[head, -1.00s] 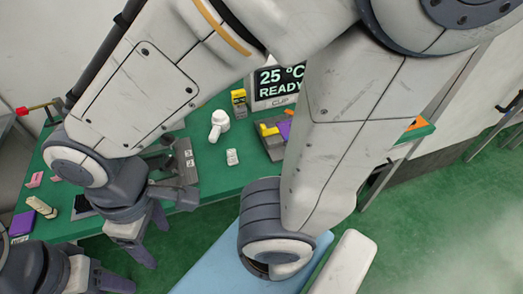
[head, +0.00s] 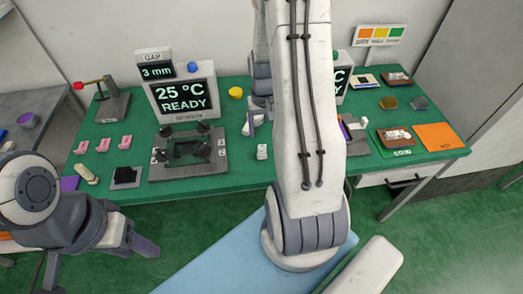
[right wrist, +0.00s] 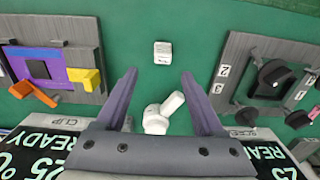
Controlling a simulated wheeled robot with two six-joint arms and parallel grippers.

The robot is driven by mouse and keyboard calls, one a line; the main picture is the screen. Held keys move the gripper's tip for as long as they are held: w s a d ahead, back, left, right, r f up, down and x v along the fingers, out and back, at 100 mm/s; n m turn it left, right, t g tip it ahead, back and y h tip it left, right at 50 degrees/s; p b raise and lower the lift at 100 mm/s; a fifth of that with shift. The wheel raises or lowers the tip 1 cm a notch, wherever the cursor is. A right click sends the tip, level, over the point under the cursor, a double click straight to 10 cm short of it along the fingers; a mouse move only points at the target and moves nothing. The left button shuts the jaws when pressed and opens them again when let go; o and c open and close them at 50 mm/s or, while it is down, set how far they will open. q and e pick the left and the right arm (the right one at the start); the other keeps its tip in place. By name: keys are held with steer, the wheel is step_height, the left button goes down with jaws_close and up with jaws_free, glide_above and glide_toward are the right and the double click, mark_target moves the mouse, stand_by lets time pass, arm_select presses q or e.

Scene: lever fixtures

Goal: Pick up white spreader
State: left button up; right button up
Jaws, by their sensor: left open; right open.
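A white piece with a rounded handle, perhaps the white spreader (right wrist: 164,113), lies on the green table between the open fingers of my right gripper (right wrist: 159,76) in the right wrist view. Its lower end is hidden by the gripper body. In the head view it (head: 252,122) is partly covered by my right arm. A small white block (right wrist: 163,53) lies just beyond the fingertips; it also shows in the head view (head: 262,152). I cannot tell which is the spreader for certain. My left gripper (head: 133,244) is open and empty at the table's front left.
A grey fixture with black knobs (head: 188,152) stands left of the white pieces. A tray with purple and yellow parts (right wrist: 55,68) is on the other side. Display boxes (head: 183,97) stand behind. Pink clips (head: 103,145) lie at left.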

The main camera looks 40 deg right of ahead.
mark_target(262, 146)
steer(key=f, duration=0.2)
steer(key=f+p, duration=0.1)
steer(key=f, duration=0.5)
steer(key=shift+a+f, duration=0.2)
steer(key=shift+a, duration=0.1)
jaws_close()
